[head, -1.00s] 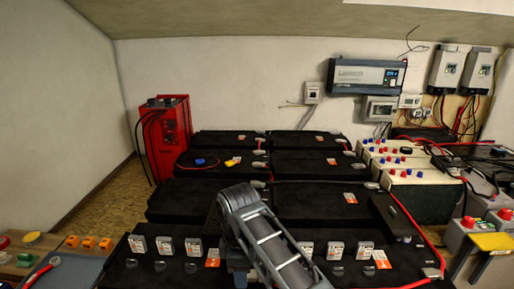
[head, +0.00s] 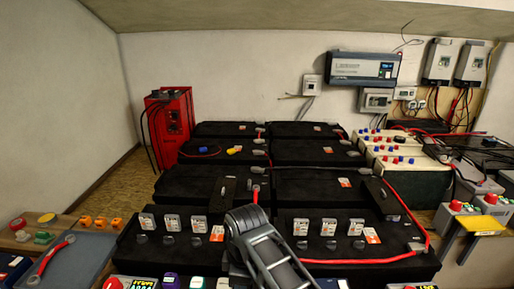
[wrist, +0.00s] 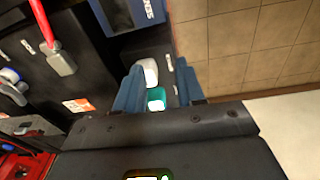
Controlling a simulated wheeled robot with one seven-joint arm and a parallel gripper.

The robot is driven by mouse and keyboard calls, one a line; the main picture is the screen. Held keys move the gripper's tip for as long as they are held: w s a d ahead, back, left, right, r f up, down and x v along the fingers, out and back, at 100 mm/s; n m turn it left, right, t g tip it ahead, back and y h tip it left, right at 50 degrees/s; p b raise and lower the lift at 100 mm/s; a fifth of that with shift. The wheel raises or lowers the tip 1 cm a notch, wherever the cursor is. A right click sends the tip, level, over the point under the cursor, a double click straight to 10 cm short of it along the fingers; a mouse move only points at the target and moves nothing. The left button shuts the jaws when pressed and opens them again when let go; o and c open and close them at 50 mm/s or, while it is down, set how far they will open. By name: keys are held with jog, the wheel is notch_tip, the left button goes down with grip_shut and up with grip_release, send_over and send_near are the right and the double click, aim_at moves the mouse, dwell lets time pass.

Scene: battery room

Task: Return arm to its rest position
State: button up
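My arm (head: 268,250) shows at the bottom centre of the head view, in front of the black battery rows. My gripper (wrist: 160,70) shows in the wrist view as two blue fingers set apart. Nothing is visibly clamped between them. A white item and a teal item (wrist: 156,98) appear beyond the gap, and I cannot tell how far off they are. In the head view the fingers are hidden or out of frame.
Black batteries (head: 215,183) fill the middle, with red cables and grey terminals. A red charger (head: 168,128) stands back left. Pale batteries (head: 415,172) stand at right. A blue tray (head: 75,262) and buttons lie front left. Wall units (head: 362,69) hang behind. Space above the batteries looks clear.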

jog(key=s+d+f+m+t+y, duration=0.3)
jog(key=s+f+m, duration=0.2)
jog(key=s+f, duration=0.65)
jog(key=s+d+r+m+t, duration=0.1)
jog(key=s+d+m+t, duration=0.5)
jog(key=s, duration=0.6)
jog(key=s+d+r+m+t+h, duration=0.2)
jog(key=s+d+r+m, duration=0.1)
jog(key=s+d+r, duration=0.7)
jog(key=s+d+r+m+t+h, duration=0.1)
jog(key=s+d+r, duration=0.2)
jog(key=s+r, duration=0.2)
jog(key=s+d+r+m+t, duration=0.2)
jog(key=s+r, duration=0.3)
jog(key=r, duration=0.7)
jog(key=shift+s+d+h, duration=0.35)
jog(key=shift+d+h, duration=0.05)
jog(key=shift+d, duration=0.2)
